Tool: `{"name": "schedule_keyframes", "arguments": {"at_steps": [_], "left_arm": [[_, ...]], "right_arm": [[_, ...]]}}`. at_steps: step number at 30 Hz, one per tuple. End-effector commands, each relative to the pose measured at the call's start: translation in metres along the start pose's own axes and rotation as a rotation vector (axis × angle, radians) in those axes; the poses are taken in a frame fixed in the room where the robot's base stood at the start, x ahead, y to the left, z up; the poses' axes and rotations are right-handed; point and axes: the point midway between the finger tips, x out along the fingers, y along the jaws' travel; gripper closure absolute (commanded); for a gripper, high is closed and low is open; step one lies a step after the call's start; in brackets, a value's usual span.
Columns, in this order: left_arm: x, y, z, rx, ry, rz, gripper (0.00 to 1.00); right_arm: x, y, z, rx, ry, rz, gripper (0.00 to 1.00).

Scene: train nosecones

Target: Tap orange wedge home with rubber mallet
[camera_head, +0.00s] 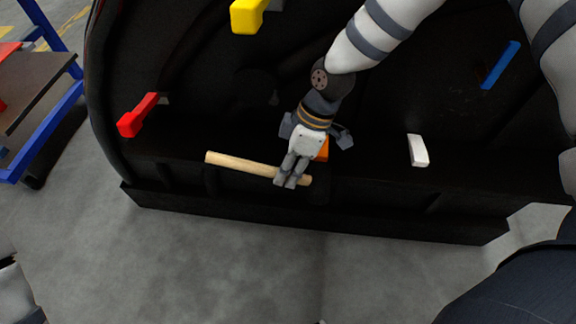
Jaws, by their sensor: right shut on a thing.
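The orange wedge (322,149) shows as a small patch just right of my right gripper, which hides part of it, against the black nosecone shell. My right gripper (291,180) is shut on the wooden handle of the mallet (238,163), near the handle's right end. The handle points left, sloping slightly down to the right. The mallet's rubber head cannot be made out against the black shell. I cannot tell whether the mallet touches the wedge.
The black nosecone shell (330,219) stands on a grey floor. It carries a red wedge (138,117) at left, a yellow one (247,16) at top, a white one (418,150) at right and a blue one (501,64) at upper right. A blue-framed cart (52,122) stands at left.

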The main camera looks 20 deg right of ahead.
Motion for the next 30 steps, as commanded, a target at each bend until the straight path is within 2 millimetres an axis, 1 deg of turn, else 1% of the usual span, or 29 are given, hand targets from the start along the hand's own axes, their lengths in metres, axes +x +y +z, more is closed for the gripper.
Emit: {"name": "schedule_keyframes", "arguments": {"at_steps": [5, 9, 14, 17, 21, 27, 30], "left_arm": [[0.002, 0.0, 0.001, 0.0, -0.005, 0.0, 0.0], [0.01, 0.0, 0.005, 0.0, -0.028, -0.001, 0.0], [0.014, 0.0, 0.008, 0.0, -0.038, -0.001, 0.0], [0.01, 0.0, 0.006, 0.0, -0.028, -0.001, 0.0], [0.002, 0.0, 0.001, 0.0, -0.005, 0.0, 0.0], [0.004, 0.0, 0.002, 0.0, -0.01, 0.0, 0.0], [0.001, 0.0, 0.0, 0.0, -0.002, 0.0, 0.0]], "right_arm": [[-0.001, 0.004, -0.001, 0.0, 0.002, 0.002, 1.0], [-0.002, 0.02, 0.0, 0.003, 0.001, 0.0, 1.0], [-0.005, 0.03, -0.001, 0.001, 0.002, 0.0, 1.0], [-0.007, 0.026, -0.002, -0.002, 0.002, 0.002, 1.0], [-0.007, 0.015, -0.003, -0.003, 0.003, 0.005, 1.0], [-0.004, 0.015, -0.001, -0.001, 0.002, 0.002, 1.0], [-0.008, 0.013, -0.003, -0.002, 0.003, 0.004, 1.0]]}}
